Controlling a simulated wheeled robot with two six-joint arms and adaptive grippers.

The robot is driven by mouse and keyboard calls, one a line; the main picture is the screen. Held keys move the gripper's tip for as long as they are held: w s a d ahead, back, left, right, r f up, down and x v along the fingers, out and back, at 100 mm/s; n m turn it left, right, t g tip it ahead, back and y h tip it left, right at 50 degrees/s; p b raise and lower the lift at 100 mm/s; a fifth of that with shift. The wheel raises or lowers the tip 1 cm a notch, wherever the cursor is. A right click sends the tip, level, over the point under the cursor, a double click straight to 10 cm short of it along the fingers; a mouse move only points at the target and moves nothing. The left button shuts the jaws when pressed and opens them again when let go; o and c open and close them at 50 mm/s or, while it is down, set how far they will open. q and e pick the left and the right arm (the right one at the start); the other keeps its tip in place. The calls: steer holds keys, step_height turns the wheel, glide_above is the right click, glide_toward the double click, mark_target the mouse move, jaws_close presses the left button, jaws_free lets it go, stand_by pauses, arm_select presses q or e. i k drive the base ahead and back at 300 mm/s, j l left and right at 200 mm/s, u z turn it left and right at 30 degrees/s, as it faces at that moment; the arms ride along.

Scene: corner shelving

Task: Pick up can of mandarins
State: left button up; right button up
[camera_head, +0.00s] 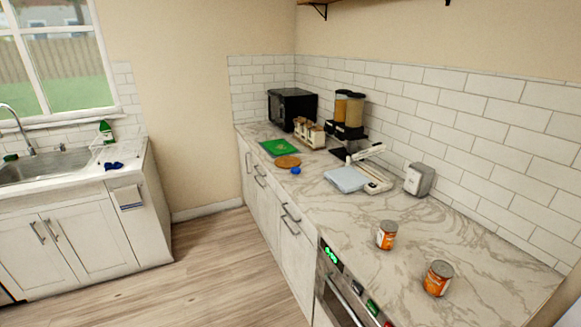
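Two similar cans with orange labels and grey metal lids stand upright on the marble-patterned counter (410,225) at the right. One can (386,236) is farther back, near the counter's front edge. The other can (437,279) is closer to me and a little to the right. The labels are too small to read, so I cannot tell which one is mandarins. Neither of my grippers shows in the head view.
A grey dispenser (419,179), a white slicer-like device (364,175), a green board (279,147) and a black microwave (291,108) stand farther along the counter. An oven (338,293) is below the cans. The wooden floor (205,270) is clear.

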mark_target(439, 275)
steer(key=z, duration=1.3)
steer(key=i+j+z, duration=0.1)
steer(key=z, duration=0.4)
steer(key=j+z, duration=0.3)
steer(key=z, duration=0.15)
steer(key=j+z, duration=0.15)
steer(key=j, duration=0.55)
steer(key=j+z, duration=0.1)
steer(key=j, duration=0.55)
steer(key=j+z, duration=0.15)
steer(key=j, duration=0.5)
steer(key=k+j+z, duration=0.15)
steer(key=j, duration=0.55)
steer(key=k+j+z, duration=0.1)
steer(key=j, duration=0.55)
